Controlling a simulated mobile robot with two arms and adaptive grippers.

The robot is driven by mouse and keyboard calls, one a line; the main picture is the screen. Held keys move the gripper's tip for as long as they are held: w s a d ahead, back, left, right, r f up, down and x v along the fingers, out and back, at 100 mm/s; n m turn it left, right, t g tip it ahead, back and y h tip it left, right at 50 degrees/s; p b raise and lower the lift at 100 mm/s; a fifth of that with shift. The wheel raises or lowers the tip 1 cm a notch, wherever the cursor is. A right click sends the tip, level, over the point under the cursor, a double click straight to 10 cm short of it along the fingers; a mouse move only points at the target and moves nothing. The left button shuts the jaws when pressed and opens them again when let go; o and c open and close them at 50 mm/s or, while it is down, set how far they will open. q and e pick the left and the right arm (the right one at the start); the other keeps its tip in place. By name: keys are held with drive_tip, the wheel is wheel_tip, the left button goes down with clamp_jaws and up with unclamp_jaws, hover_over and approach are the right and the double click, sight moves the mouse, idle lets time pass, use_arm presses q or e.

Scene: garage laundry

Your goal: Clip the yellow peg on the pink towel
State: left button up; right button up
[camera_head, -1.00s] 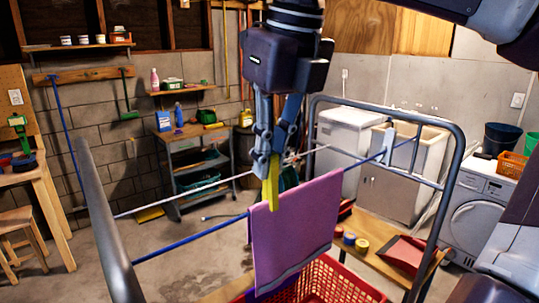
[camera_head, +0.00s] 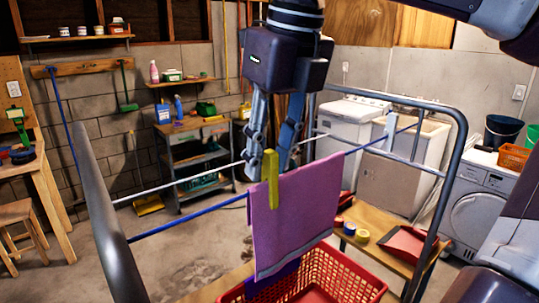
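The pink towel (camera_head: 310,205) hangs over the blue line (camera_head: 190,228) of the drying rack. The yellow peg (camera_head: 271,188) stands upright at the towel's top edge, near its left end, with its lower part in front of the cloth. My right gripper (camera_head: 268,170) comes down from the top middle. My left gripper is not in view. The peg's rear side is hidden.
A red basket (camera_head: 345,281) sits below the towel, with dark purple cloth (camera_head: 272,284) at its left. A pale blue peg (camera_head: 390,131) sits on the line at right. The rack's grey frame (camera_head: 108,230) rises on both sides. A wooden bench (camera_head: 378,250) stands behind.

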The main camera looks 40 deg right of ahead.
drive_tip(key=v, duration=1.2)
drive_tip(key=shift+a, duration=0.1)
